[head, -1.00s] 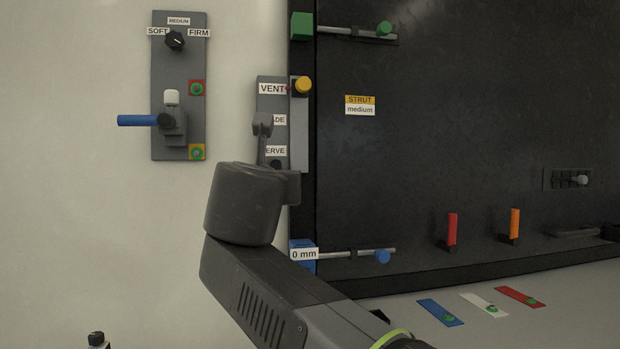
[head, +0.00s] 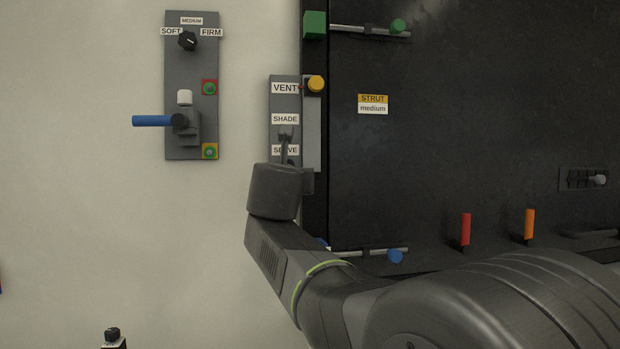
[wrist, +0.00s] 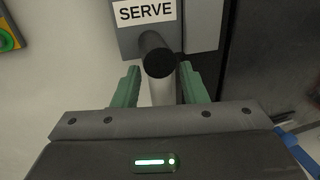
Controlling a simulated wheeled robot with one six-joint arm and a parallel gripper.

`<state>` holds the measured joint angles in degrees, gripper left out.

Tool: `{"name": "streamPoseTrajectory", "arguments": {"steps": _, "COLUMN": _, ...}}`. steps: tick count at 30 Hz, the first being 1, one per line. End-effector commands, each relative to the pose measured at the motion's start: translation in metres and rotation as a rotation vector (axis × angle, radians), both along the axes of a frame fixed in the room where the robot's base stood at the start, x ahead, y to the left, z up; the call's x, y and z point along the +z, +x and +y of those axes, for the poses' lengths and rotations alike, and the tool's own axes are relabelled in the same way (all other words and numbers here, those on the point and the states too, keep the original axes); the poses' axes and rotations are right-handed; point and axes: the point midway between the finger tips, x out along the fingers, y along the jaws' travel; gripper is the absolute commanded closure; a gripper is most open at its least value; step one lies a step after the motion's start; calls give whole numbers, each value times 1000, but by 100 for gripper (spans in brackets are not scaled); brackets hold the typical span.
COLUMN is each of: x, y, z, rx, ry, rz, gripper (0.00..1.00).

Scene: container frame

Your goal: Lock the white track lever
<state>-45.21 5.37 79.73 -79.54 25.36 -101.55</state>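A white-tipped piece (head: 185,97) stands above a dark grey block on the left wall panel; a blue handle (head: 152,121) sticks out left beside it. I cannot tell whether this is the white track lever. My gripper (head: 287,133) is in front of the narrow panel marked VENT, SHADE and SERVE. In the wrist view its green fingers (wrist: 160,70) are apart, one on each side of a dark round-ended knob (wrist: 158,60) with a pale grey shaft, below the SERVE label. Gaps show beside the knob, so I see no grip. In the head view my gripper hides this knob.
A yellow button (head: 316,84) is beside VENT. Red (head: 465,228) and orange (head: 529,223) levers stand lower right. A selector dial (head: 187,41) tops the left panel. My arm covers the lower right.

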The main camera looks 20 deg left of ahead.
Motion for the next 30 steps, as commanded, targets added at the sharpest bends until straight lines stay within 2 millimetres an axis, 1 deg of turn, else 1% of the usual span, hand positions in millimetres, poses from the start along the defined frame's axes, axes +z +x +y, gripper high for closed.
{"name": "streamPoseTrajectory", "arguments": {"steps": 3, "x": 0, "y": 0, "z": 0, "rx": 0, "ry": 0, "rz": 0, "gripper": 61}}
{"name": "streamPoseTrajectory", "arguments": {"steps": 5, "x": 0, "y": 0, "z": 0, "rx": 0, "ry": 0, "rz": 0, "gripper": 71}}
{"name": "streamPoseTrajectory", "arguments": {"steps": 9, "x": 0, "y": 0, "z": 0, "rx": 0, "ry": 0, "rz": 0, "gripper": 98}}
{"name": "streamPoseTrajectory", "arguments": {"steps": 10, "x": 0, "y": 0, "z": 0, "rx": 0, "ry": 0, "rz": 0, "gripper": 100}}
{"name": "streamPoseTrajectory", "arguments": {"steps": 20, "x": 1, "y": -1, "z": 1, "rx": 0, "ry": 18, "rz": 11, "gripper": 100}}
{"name": "streamPoseTrajectory", "arguments": {"steps": 26, "x": 2, "y": -2, "z": 3, "rx": 1, "ry": 90, "rz": 56, "gripper": 100}}
{"name": "streamPoseTrajectory", "arguments": {"steps": 30, "x": 3, "y": -4, "z": 5, "rx": 1, "ry": 178, "rz": 110, "gripper": 100}}
